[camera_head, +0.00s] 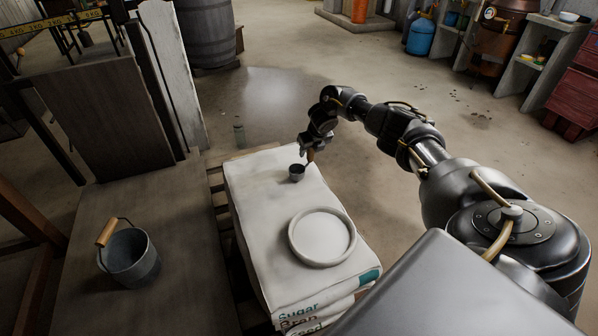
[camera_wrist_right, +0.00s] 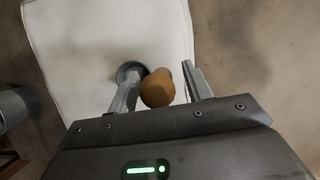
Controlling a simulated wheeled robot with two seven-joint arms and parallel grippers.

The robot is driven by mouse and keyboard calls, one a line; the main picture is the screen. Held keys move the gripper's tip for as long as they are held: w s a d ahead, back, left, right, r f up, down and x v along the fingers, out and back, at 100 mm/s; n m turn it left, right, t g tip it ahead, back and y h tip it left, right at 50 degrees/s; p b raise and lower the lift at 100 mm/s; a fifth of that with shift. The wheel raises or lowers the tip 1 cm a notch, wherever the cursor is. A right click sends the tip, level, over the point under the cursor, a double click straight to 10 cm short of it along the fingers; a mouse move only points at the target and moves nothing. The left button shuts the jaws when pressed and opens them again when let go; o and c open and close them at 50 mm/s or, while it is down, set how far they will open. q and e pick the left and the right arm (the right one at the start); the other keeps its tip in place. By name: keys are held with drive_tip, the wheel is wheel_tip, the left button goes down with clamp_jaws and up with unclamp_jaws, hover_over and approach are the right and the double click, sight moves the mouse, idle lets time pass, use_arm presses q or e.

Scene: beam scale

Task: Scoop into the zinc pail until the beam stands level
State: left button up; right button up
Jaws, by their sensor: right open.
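The zinc pail (camera_head: 130,262), with a wooden grip on its bail, stands upright on a flat dark platform (camera_head: 185,290) at left. Its edge shows in the right wrist view (camera_wrist_right: 12,108). A small metal scoop (camera_head: 297,174) with a wooden handle (camera_wrist_right: 157,88) rests on the far part of the white sacks (camera_head: 262,195). My right gripper (camera_head: 308,148) is open at the handle, its fingers either side of it. A finger partly hides the scoop's cup (camera_wrist_right: 130,70). A yellow marked bar (camera_head: 50,22) shows at top left; whether it is level I cannot tell. My left gripper is out of view.
A round, pale, rimmed dish (camera_head: 292,250) lies on the sacks, nearer than the scoop. An upright dark panel (camera_head: 105,120) stands behind the pail's platform. A barrel (camera_head: 207,35) is at the back. Open floor lies right of the sacks.

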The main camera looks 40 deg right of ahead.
clamp_jaws()
drive_tip(key=shift+r, duration=0.2)
